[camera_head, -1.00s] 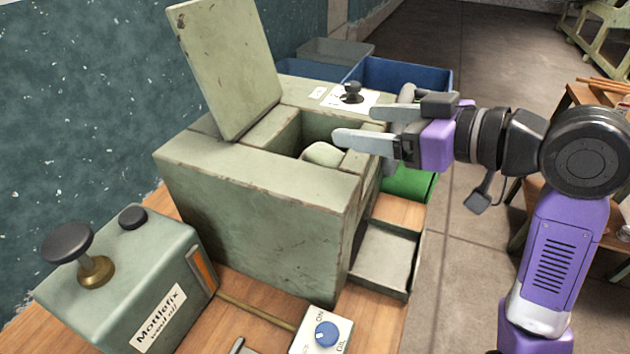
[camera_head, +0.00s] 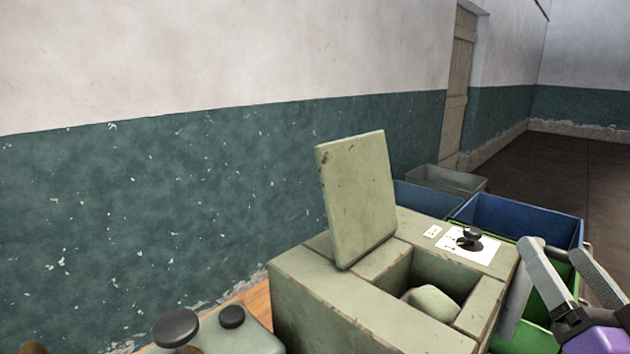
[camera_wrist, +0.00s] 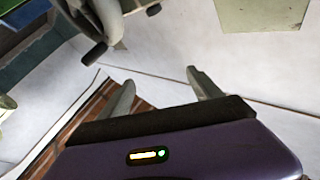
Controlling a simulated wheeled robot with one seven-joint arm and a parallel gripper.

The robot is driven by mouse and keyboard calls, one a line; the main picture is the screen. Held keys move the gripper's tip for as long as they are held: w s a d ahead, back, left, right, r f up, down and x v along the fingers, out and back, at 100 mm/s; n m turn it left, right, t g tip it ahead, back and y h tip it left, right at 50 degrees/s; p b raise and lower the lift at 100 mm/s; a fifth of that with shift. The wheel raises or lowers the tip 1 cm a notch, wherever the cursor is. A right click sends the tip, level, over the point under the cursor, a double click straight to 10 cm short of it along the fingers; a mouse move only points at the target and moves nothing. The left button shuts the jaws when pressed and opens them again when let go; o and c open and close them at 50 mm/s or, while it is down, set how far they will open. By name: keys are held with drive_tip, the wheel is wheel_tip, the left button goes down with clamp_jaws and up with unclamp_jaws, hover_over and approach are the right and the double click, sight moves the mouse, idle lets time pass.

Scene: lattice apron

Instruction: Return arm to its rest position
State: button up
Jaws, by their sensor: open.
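My gripper (camera_head: 566,270) is at the right edge of the head view, its two grey fingers apart and pointing up, with nothing between them. The rest of my arm is mostly out of that view. In the wrist view my gripper (camera_wrist: 162,88) also shows its fingers apart and empty, over a pale surface. The green machine (camera_head: 320,305) stands to the left of my gripper. Its lid (camera_head: 360,200) is raised, and a rounded pale green lump (camera_head: 434,303) lies in the open cavity.
A black knob (camera_head: 469,237) sits on the machine's top. Blue bins (camera_head: 515,222) and a grey bin (camera_head: 447,180) stand behind it, and a green bin (camera_head: 545,305) is near my gripper. A smaller box with black knobs (camera_head: 232,317) is at the lower left. Floor beyond the bins is clear.

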drive_tip(key=s+a+f+n+g, duration=0.1)
drive_tip(key=s+a+f, duration=0.3)
drive_tip(key=s+f, duration=0.5)
drive_tip(key=s+a+f+n+g, duration=0.1)
drive_tip(key=s+a+f+g, duration=0.2)
drive_tip(key=s+f, duration=0.6)
drive_tip(key=s+a+f+n+g+y, duration=0.1)
drive_tip(key=s+a+f, duration=0.4)
drive_tip(key=s+f, duration=0.5)
drive_tip(key=s+g, duration=0.1)
drive_tip(key=s, duration=0.4)
drive_tip(key=shift+n+g, duration=0.3)
drive_tip(key=shift+a+f, duration=0.1)
